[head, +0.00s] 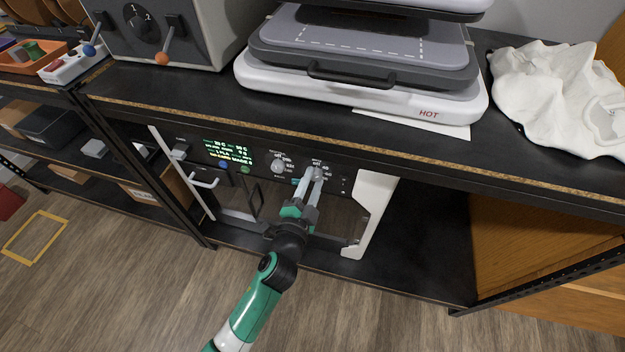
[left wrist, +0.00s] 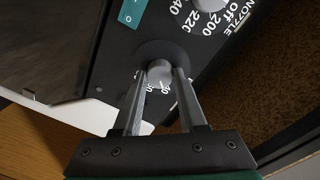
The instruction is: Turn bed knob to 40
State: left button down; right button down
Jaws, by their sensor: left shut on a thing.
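The bed knob (head: 316,172) is a small grey round knob on the dark front panel of the printer under the shelf. My left gripper (head: 314,174) reaches up to it and is shut on it. In the left wrist view, the bed knob (left wrist: 160,73) sits between the two finger ends, one on each side. Its pointer cannot be made out, and the fingers hide much of its dial numbers. The nozzle knob (head: 278,167) is left of it, with a dial around it; the nozzle knob also shows in the left wrist view (left wrist: 208,4). My right gripper is not in view.
The lit display (head: 228,153) is left of the knobs. The shelf edge (head: 340,152) runs just above the panel. A heat press (head: 365,70) marked HOT and a white cloth (head: 555,90) lie on top. White side frames flank the printer opening; open floor lies in front.

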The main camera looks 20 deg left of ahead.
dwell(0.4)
pick_arm(q)
jog(key=shift+c, duration=2.3)
grip_release()
jog(key=shift+s, duration=0.35)
jog(key=s+d+p, duration=0.1)
jog(key=s+p, duration=0.1)
jog(key=s, duration=0.9)
jog(key=shift+d+r, duration=0.15)
